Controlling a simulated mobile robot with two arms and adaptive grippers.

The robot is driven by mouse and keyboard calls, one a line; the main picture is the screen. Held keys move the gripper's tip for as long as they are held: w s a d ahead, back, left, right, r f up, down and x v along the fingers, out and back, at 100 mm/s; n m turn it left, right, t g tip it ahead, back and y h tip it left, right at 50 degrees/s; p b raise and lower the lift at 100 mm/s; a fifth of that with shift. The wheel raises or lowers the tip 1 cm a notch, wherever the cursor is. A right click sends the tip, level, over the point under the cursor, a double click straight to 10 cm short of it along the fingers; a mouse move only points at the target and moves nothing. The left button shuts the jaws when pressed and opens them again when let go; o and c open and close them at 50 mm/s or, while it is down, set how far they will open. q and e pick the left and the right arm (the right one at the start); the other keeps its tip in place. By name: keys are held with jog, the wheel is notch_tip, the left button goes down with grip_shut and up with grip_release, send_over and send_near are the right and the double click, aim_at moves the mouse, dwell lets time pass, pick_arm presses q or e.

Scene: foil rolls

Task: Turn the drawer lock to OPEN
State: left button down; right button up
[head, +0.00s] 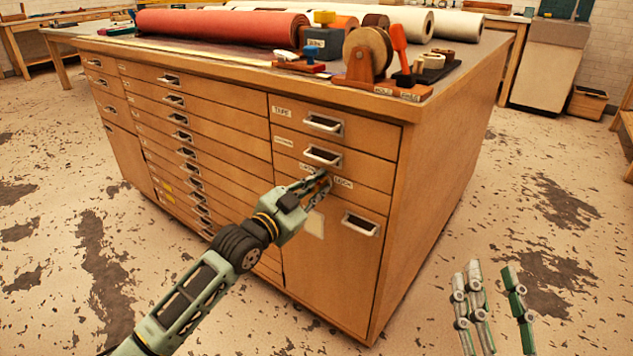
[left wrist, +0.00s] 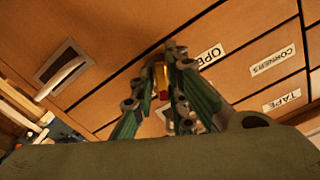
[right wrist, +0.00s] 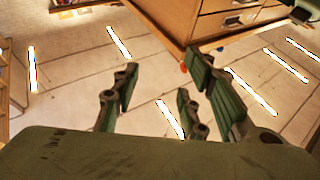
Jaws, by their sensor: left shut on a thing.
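My left gripper (head: 322,180) reaches the front of the wooden drawer cabinet (head: 400,235), just below the two small right-hand drawers. It is shut on the drawer lock (left wrist: 161,76), a small brass and red piece between its fingers in the left wrist view. In the head view the fingers hide the lock. A white label reading "OPE…" (left wrist: 208,56) sits beside the fingers in the left wrist view, partly covered by them. How far the lock is turned I cannot tell. My right gripper (head: 492,275) is open and empty above the floor, right of the cabinet; it also shows in the right wrist view (right wrist: 160,68).
The drawer labelled TAPE (head: 322,124) is shut, above another shut drawer. A cupboard door with a handle (head: 360,224) is below. Foil rolls (head: 220,26) and a tape dispenser (head: 366,55) stand on top. The floor at right is clear.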

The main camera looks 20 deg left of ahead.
notch_tip(320, 180, down, 16)
jog(key=s+d+g+h+p, duration=0.2)
jog(key=d+g+h+p, duration=0.15)
jog(key=g, duration=0.55)
pick_arm(q)
jog(key=shift+w+a+r+n+p, duration=0.15)
jog(key=shift+n+p, duration=1.25)
jog(key=shift+n, duration=2.25)
jog(key=shift+s+a+r+n+p, duration=0.15)
jog(key=shift+n+p, duration=1.25)
jog(key=shift+n, duration=2.25)
pick_arm(e)
jog(key=s+d+f+g+h, duration=0.1)
jog(key=s+d+f+g, duration=0.1)
jog(key=s+f+g, duration=0.2)
jog(key=s+d+f+g+h, duration=0.1)
jog(key=s+f+g, duration=0.4)
jog(key=s, duration=0.5)
jog(key=shift+d+f+m, duration=0.35)
jog(key=shift+d+m, duration=0.05)
jog(key=shift+d, duration=0.25)
pick_arm(q)
jog(key=shift+w+f, duration=0.1)
jog(key=shift+f, duration=0.05)
